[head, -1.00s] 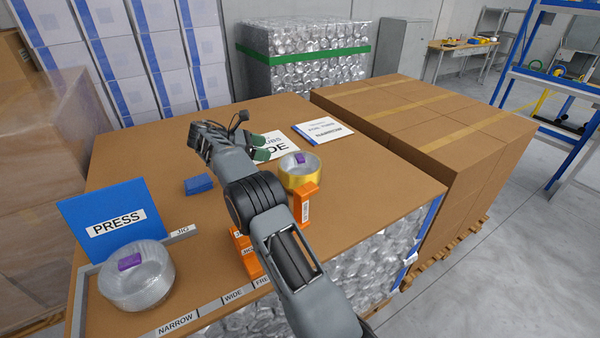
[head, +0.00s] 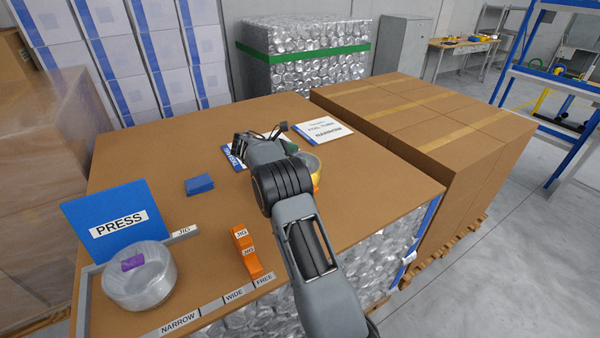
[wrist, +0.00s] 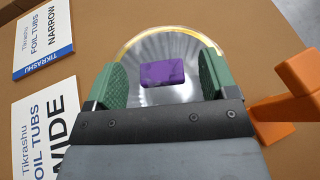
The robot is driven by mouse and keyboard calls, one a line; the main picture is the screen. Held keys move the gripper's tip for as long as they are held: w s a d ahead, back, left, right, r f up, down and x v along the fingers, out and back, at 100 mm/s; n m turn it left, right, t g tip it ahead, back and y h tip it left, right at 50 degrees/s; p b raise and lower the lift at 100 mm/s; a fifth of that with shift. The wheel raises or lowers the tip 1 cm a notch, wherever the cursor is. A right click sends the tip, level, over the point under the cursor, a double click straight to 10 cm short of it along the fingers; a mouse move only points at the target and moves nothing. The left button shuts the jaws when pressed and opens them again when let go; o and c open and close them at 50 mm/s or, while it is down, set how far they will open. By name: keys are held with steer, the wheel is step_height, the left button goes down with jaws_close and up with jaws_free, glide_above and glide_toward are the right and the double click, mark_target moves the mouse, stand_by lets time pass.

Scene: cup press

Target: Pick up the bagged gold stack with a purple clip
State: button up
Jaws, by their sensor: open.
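The bagged gold stack (wrist: 155,42) has a clear bag and a gold rim, with a purple clip (wrist: 163,74) on top. In the wrist view it lies between the green pads of my gripper (wrist: 162,80), which is open, one pad on each side. I cannot tell whether the pads touch it.
A silver bagged stack (head: 140,278) with a purple clip sits by the blue PRESS sign (head: 115,221). An orange jig block (wrist: 292,100) stands close to the gold stack's right in the wrist view. Orange JIG blocks (head: 246,252), a blue block (head: 199,184) and a NARROW card (head: 323,130) are on the table.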

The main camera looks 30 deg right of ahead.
steer(key=shift+x, duration=0.8)
steer(key=c, duration=1.3)
